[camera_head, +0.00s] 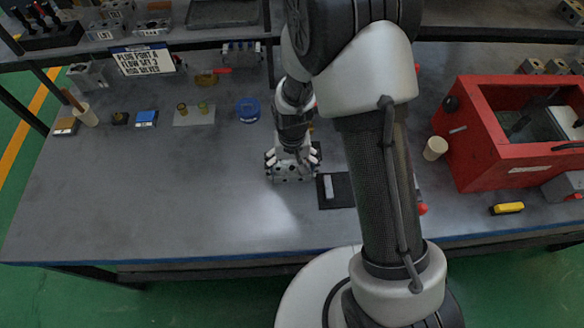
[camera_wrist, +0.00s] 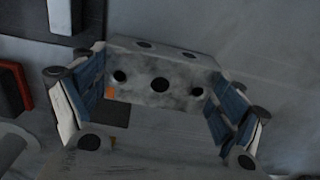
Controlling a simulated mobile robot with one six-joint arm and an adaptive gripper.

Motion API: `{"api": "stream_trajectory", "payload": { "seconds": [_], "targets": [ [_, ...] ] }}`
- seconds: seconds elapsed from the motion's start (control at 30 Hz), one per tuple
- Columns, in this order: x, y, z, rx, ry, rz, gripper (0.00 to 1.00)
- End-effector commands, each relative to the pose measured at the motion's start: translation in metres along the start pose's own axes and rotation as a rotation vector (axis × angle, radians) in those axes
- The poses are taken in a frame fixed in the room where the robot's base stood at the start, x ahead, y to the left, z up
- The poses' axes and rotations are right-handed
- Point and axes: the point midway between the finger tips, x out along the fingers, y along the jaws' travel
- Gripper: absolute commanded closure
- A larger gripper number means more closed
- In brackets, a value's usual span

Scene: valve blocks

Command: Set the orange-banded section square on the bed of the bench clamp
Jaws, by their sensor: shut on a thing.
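My gripper (camera_head: 292,158) is shut on a grey metal block section with round holes (camera_head: 290,173), just above or at the bench top; I cannot tell whether it touches. In the wrist view my gripper (camera_wrist: 158,110) has its blue-padded fingers at both ends of the block section (camera_wrist: 160,75). A small orange patch shows by the block's left end there, but no full band is visible. The bench clamp cannot be made out for sure; my arm hides part of the bench. Small red pieces (camera_head: 422,208) show beside the arm.
Right of the block is a black mat (camera_head: 336,203) with a grey bar (camera_head: 328,187). A red tank (camera_head: 480,150), a cream cylinder (camera_head: 435,148) and a yellow item (camera_head: 507,208) stand right. A blue ring (camera_head: 248,110) lies behind. The bench's front left is clear.

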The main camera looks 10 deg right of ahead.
Motion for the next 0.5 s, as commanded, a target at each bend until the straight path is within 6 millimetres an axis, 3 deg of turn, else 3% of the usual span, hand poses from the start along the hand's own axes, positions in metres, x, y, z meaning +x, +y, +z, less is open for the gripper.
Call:
{"api": "stream_trajectory", "payload": {
  "seconds": [0.2,0.23,0.4,0.5],
  "targets": [
    [0.0031,-0.0001,-0.0003,0.0,0.001,0.0,0.51],
    [0.003,0.0,0.0002,0.0,-0.001,0.0,0.11],
    [0.0022,0.0001,0.0002,0.0,-0.001,0.0,0.0],
    [0.0022,0.0001,0.0002,0.0,-0.001,0.0,0.0]
  ]
}}
